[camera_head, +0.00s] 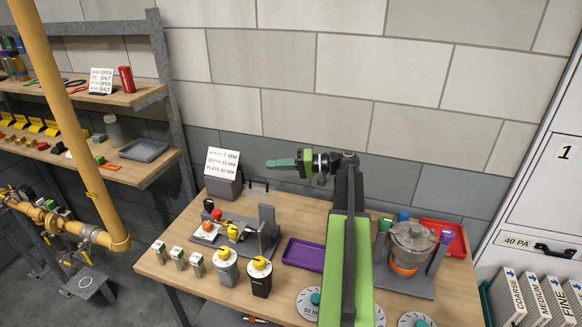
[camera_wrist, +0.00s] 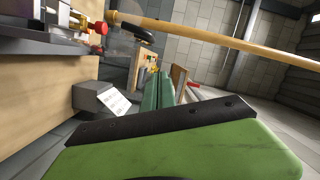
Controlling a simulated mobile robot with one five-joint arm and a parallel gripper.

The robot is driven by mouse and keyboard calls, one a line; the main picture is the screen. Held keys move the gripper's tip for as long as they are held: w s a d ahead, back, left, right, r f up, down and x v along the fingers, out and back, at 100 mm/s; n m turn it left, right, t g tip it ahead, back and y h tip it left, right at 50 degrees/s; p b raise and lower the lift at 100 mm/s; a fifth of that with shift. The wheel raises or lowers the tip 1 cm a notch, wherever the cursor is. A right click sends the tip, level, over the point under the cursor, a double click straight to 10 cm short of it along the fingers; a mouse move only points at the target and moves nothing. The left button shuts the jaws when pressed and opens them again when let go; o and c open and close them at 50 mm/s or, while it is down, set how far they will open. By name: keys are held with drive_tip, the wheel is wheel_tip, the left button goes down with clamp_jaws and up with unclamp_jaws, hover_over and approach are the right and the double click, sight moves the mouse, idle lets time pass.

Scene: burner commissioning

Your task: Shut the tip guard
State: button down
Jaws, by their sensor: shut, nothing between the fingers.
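I cannot tell for sure which part is the tip guard. On the left of the bench a grey fixture (camera_head: 268,228) has an upright block, a light plate and small red, black and yellow knobs. On the right a grey stand (camera_head: 400,283) holds a round metal burner-like part (camera_head: 413,240) with an orange ring below it. My gripper (camera_head: 276,164) is shut and empty, raised in front of the wall above the bench, apart from both fixtures. Its green fingers (camera_wrist: 157,92) lie together in the wrist view, where a red knob (camera_wrist: 100,28) shows at upper left.
A sign block (camera_head: 223,185) stands at the back left of the bench. A purple tray (camera_head: 303,254) lies mid-bench beside my arm. Several yellow-topped cylinders and small blocks stand at the front left. A red tray (camera_head: 452,232) is at right. A yellow pipe (camera_head: 70,110) rises at left.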

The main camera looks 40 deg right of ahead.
sight(256, 194)
drive_tip(key=shift+s+a+f+b, duration=0.2)
drive_tip(key=shift+a+f+b, duration=0.1)
drive_tip(key=shift+a, duration=0.3)
drive_tip(key=shift+s+a+f+b, duration=0.25)
drive_tip(key=shift+a+f, duration=0.1)
drive_tip(key=shift+a, duration=0.3)
drive_tip(key=shift+s+a+f+b, duration=0.15)
drive_tip(key=shift+a+f+b, duration=0.15)
drive_tip(key=shift+a, duration=0.3)
